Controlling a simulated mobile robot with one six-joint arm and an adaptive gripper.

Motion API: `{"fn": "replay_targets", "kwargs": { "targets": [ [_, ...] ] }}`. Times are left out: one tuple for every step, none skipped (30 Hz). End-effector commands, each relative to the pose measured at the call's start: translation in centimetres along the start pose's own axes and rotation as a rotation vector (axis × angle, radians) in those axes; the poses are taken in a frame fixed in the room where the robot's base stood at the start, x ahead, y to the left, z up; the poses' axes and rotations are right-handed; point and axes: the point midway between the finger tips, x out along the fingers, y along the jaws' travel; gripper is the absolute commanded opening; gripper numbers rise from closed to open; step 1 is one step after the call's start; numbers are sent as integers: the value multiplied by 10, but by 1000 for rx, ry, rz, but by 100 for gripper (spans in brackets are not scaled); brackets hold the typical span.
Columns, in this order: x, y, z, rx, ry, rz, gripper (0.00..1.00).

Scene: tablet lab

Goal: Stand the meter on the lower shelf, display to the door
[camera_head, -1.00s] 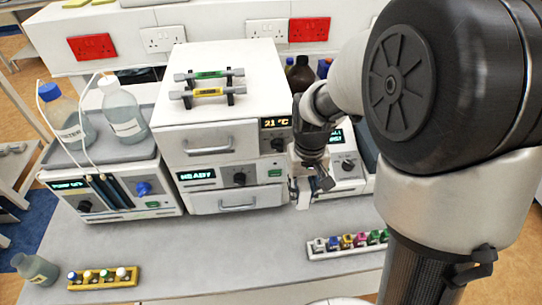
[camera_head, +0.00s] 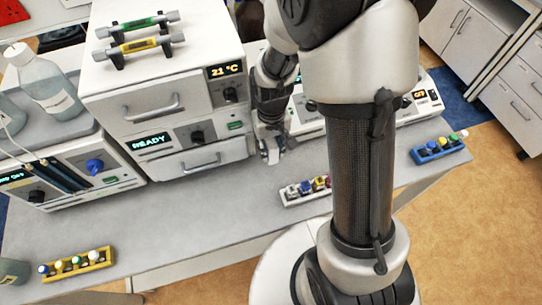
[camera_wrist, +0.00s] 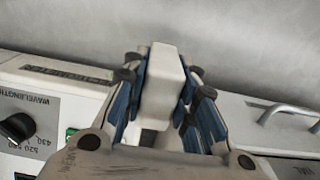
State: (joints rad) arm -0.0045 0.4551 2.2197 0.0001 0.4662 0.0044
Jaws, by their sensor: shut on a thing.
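My gripper (camera_head: 270,148) is in front of the right side of the stacked instruments, above the bench. In the wrist view my gripper (camera_wrist: 160,105) is shut on a plain white block-like thing (camera_wrist: 166,70), which I take to be the meter. The block also shows at the fingertips in the head view (camera_head: 272,156), small and partly hidden. I cannot make out its display or which way it faces. I cannot identify the lower shelf or its door in either view.
The instrument stack (camera_head: 170,105) stands on the grey bench (camera_head: 190,215). A yellow vial rack (camera_head: 77,263), a white vial rack (camera_head: 300,191) and a blue vial rack (camera_head: 438,149) stand along the bench's front. White drawer cabinets (camera_head: 470,25) are at the back right. Open floor lies right.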

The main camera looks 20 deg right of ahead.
Motion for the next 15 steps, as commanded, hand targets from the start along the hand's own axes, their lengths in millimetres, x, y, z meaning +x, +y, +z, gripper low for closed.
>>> {"fn": "replay_targets", "kwargs": {
  "targets": [
    [3, 0, 0, 0, 0, 0, 0],
    [5, 0, 0, 0, -1, 0, 0],
    [8, 0, 0, 0, -2, 0, 0],
    [12, 0, 1, 0, -3, 0, 0],
    [16, 0, 1, 0, -3, 0, 0],
    [22, 0, 1, 0, -3, 0, 0],
    [28, 0, 1, 0, -4, 0, 0],
    [33, 0, 1, 0, -4, 0, 0],
    [39, 0, 1, 0, -3, 0, 0],
    [42, 0, 1, 0, -3, 0, 0],
    [44, 0, 1, 0, -3, 0, 0],
    [45, 0, 0, 0, -1, 0, 0],
    [45, 0, 0, 0, 0, 0, 0],
    [44, 0, 0, 0, 1, 0, 0],
    [44, 0, 0, 0, 1, 0, 0]
  ]
}}
